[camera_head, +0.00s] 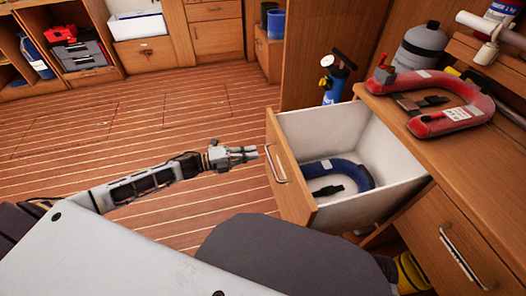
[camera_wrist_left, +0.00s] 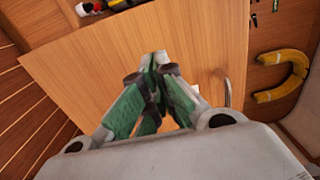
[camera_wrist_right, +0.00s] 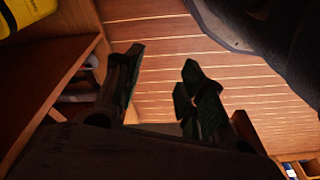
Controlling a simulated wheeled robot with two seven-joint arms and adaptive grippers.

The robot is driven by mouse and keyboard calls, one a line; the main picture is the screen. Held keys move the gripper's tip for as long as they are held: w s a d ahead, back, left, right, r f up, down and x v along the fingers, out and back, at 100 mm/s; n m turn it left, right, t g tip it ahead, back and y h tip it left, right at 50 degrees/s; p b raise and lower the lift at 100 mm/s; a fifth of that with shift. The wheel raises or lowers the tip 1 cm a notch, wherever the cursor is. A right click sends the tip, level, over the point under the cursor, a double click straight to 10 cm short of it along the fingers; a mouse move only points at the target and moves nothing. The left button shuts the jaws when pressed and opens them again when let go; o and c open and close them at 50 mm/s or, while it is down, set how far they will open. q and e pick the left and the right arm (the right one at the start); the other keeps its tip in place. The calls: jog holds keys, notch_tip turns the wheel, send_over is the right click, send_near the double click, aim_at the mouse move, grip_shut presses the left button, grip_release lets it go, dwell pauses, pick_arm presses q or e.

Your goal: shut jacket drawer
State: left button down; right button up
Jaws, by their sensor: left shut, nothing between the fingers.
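The jacket drawer (camera_head: 352,122) is pulled out of the wooden cabinet, its white inside showing. A blue horseshoe-shaped jacket (camera_head: 345,172) with a dark strap lies in it. The drawer's wooden front (camera_head: 284,180) faces left and carries a metal handle (camera_head: 276,164). My left gripper (camera_head: 255,153) is shut and empty, close in front of the drawer front near the handle; I cannot tell whether it touches. In the left wrist view its fingertips (camera_wrist_left: 158,58) point at the wood panel, left of the handle (camera_wrist_left: 228,92). My right gripper (camera_wrist_right: 160,68) is open and empty, visible only in the right wrist view.
A red horseshoe-shaped jacket (camera_head: 440,110) lies on the cabinet top beside a grey cylinder (camera_head: 420,48). A blue pump (camera_head: 335,82) stands behind the drawer. A shut drawer with a handle (camera_head: 461,256) is at the lower right. The plank floor (camera_head: 190,115) to the left is clear.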

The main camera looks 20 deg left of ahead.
aim_at(271, 149)
pick_arm(q)
jog(key=shift+b+x, duration=0.45)
jog(key=shift+x, duration=1.75)
jog(key=shift+w+d, duration=0.1)
pick_arm(e)
jog(key=shift+w+a+r, duration=0.1)
jog(key=shift+w+r, duration=0.1)
jog(key=shift+r, duration=0.25)
jog(key=shift+w+a+r, duration=0.1)
jog(key=shift+w+r, duration=0.05)
jog(key=shift+r, duration=0.25)
pick_arm(q)
jog(key=shift+d, duration=0.1)
